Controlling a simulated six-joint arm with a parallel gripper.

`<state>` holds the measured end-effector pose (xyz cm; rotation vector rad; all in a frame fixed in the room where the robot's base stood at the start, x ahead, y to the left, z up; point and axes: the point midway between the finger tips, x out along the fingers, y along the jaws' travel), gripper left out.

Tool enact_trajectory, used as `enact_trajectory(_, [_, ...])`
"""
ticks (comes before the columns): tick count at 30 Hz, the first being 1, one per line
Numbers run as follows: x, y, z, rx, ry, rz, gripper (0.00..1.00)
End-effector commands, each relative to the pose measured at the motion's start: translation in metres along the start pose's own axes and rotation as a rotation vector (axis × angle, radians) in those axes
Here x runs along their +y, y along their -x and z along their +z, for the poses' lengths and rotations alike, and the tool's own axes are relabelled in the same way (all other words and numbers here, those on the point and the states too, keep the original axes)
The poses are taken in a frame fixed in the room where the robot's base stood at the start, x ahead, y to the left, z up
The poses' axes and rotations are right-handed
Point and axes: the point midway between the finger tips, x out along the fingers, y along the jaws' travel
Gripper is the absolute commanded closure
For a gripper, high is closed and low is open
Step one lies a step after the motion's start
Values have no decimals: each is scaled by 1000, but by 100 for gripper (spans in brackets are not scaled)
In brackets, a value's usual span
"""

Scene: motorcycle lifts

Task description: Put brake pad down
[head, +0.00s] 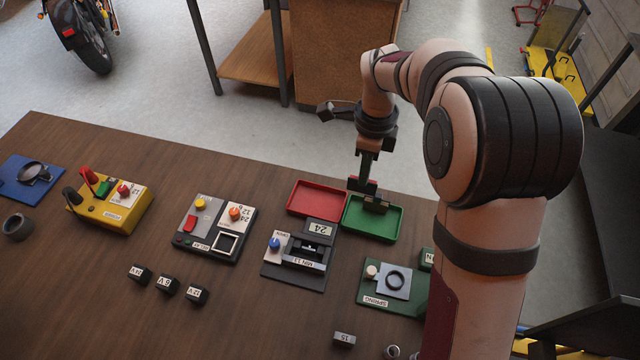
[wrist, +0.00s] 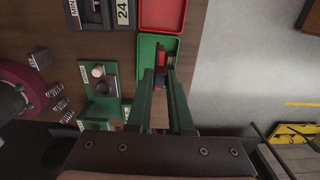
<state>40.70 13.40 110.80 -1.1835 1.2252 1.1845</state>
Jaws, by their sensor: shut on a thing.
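My gripper (head: 366,187) points down over the green tray (head: 385,228), near its back left. It is shut on the brake pad (head: 376,205), a small dark piece seen between and below the fingertips. In the wrist view, the two long fingers (wrist: 162,72) reach to the brake pad (wrist: 161,56), partly hidden by them, with the green tray (wrist: 147,43) around it. The pad appears inside or just above the tray; I cannot tell whether it touches the floor of it.
The red tray (head: 316,198) adjoins the green one on the left and looks empty. A gauge fixture marked 24 (head: 298,262) and a green spring fixture (head: 393,287) stand in front. Several small labelled blocks (head: 167,285) lie at the front left. The table's back edge is close behind the trays.

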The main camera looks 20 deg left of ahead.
Motion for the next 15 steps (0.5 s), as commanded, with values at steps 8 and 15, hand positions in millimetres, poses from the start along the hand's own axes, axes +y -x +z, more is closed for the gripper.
enact_trajectory(8, [2, -49, 82, 0, 5, 2, 100])
enact_trajectory(15, [3, -83, 98, 2, 1, 4, 100])
